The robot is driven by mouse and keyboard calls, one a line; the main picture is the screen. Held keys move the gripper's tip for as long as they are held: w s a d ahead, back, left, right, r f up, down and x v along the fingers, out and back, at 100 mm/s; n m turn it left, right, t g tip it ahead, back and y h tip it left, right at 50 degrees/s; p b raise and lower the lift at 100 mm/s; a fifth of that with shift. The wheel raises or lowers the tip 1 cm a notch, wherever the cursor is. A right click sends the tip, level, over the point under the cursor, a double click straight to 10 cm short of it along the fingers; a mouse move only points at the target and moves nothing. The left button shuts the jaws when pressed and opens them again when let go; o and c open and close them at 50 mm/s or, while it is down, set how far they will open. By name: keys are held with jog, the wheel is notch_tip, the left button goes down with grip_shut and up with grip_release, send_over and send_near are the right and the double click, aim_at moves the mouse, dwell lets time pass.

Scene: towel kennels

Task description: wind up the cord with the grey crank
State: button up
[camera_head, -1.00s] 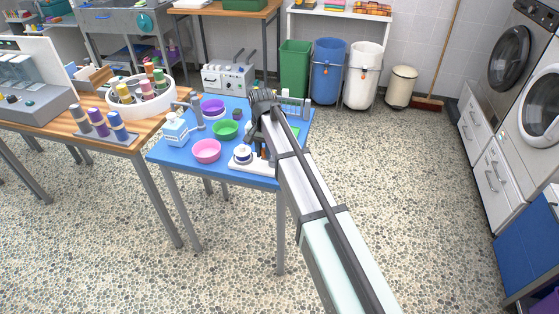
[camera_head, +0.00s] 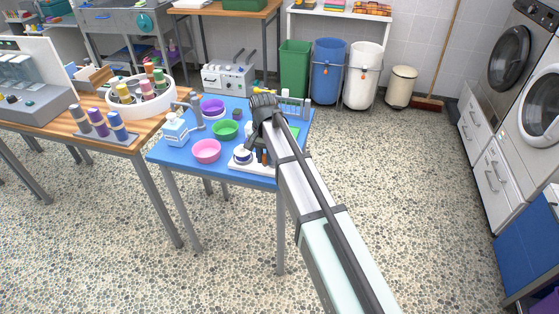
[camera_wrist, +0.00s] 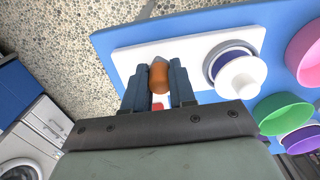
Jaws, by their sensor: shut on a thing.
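The winder has a white base (camera_wrist: 130,62) on the blue table; the base also shows in the head view (camera_head: 236,167). A white spool (camera_wrist: 241,76) with dark blue cord around it stands on the base, right of my gripper in the wrist view. It also shows in the head view (camera_head: 242,154). My gripper (camera_wrist: 158,82) is shut on an orange-brown upright handle (camera_wrist: 158,73), with one dark finger on each side. The grey crank's arm cannot be made out; my gripper hides that area. A small red part shows between the fingers.
Pink (camera_head: 206,151), green (camera_head: 227,129) and purple (camera_head: 212,106) bowls stand left of and behind the winder. A white dispenser bottle (camera_head: 174,131) stands at the table's left. A wire rack (camera_head: 292,106) stands at the back right. The floor right of the table is clear.

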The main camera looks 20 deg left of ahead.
jog(key=shift+d, duration=0.1)
jog(key=shift+s+d, duration=0.3)
jog(key=shift+d, duration=0.65)
jog(key=shift+w+d, duration=0.3)
jog(key=shift+d, duration=0.6)
jog(key=shift+w, duration=0.1)
jog(key=shift+w+d, duration=0.7)
